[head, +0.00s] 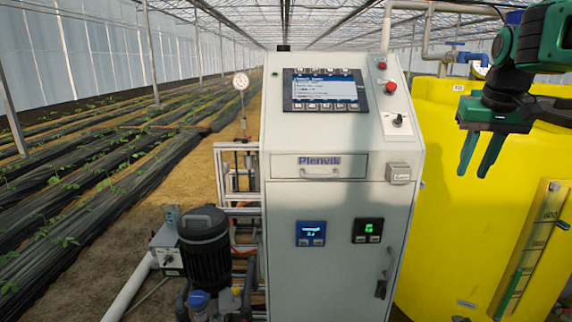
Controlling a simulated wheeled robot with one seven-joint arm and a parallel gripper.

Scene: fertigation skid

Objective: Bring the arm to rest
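My gripper (480,153) is at the upper right of the head view, in front of the yellow tank. Its two green fingers point down and stand apart with nothing between them. My arm comes in from the right edge. The gripper is to the right of the white control cabinet (285,235) and appears apart from it; its distance from the tank is hard to judge.
The yellow tank (445,230) with a level gauge (525,250) fills the right. The cabinet carries a lit screen (322,90), a red button (390,87) and a door handle (381,288). A black pump motor (204,250) stands at left. Pipes run above the tank.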

